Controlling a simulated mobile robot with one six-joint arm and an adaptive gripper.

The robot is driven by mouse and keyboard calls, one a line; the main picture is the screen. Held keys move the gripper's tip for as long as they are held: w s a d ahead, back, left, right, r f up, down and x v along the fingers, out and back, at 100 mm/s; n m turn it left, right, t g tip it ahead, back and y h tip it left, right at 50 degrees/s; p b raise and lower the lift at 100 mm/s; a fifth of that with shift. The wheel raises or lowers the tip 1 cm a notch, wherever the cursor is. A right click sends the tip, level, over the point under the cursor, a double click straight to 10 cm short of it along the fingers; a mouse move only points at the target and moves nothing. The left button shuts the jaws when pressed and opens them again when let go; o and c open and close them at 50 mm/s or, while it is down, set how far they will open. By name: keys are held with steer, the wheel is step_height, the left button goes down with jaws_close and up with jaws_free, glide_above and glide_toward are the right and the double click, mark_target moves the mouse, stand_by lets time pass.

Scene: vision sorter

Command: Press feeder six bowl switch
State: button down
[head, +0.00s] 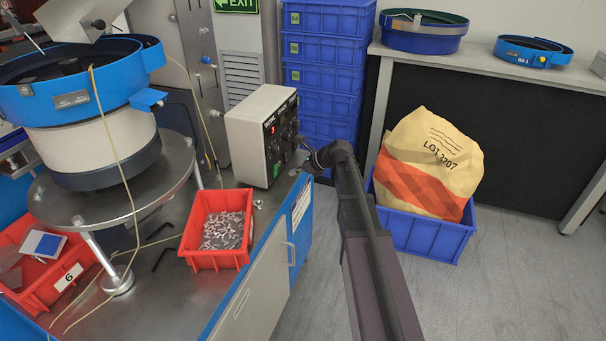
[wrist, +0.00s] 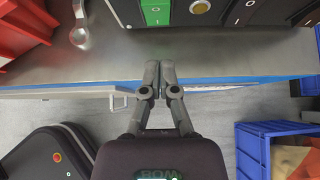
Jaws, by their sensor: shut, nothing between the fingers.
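The feeder's control box (head: 250,137) is a pale box with a dark front panel of several knobs and switches, standing on the metal bench. The blue-rimmed feeder bowl (head: 75,100) stands left of the box. My gripper (wrist: 158,78) is shut and empty, over the bench's front edge, apart from the panel.
A red bin of metal parts (head: 215,258) and a red bin marked 6 (head: 68,285) sit on the bench. Stacked blue crates (head: 325,75) stand behind the box. A blue crate (head: 425,238) with a sack (head: 432,165) is on the floor right of my arm.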

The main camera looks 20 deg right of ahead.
mark_target(276, 171)
steer(key=shift+w+a+r+p, duration=0.1)
steer(key=shift+w+a+p, duration=0.15)
steer(key=shift+w+a, duration=0.5)
steer(key=shift+w+a+r+p, duration=0.1)
steer(key=shift+w+a+p, duration=0.15)
steer(key=shift+w+a, duration=0.5)
steer(key=shift+s+a, duration=0.1)
steer(key=shift+s, duration=0.15)
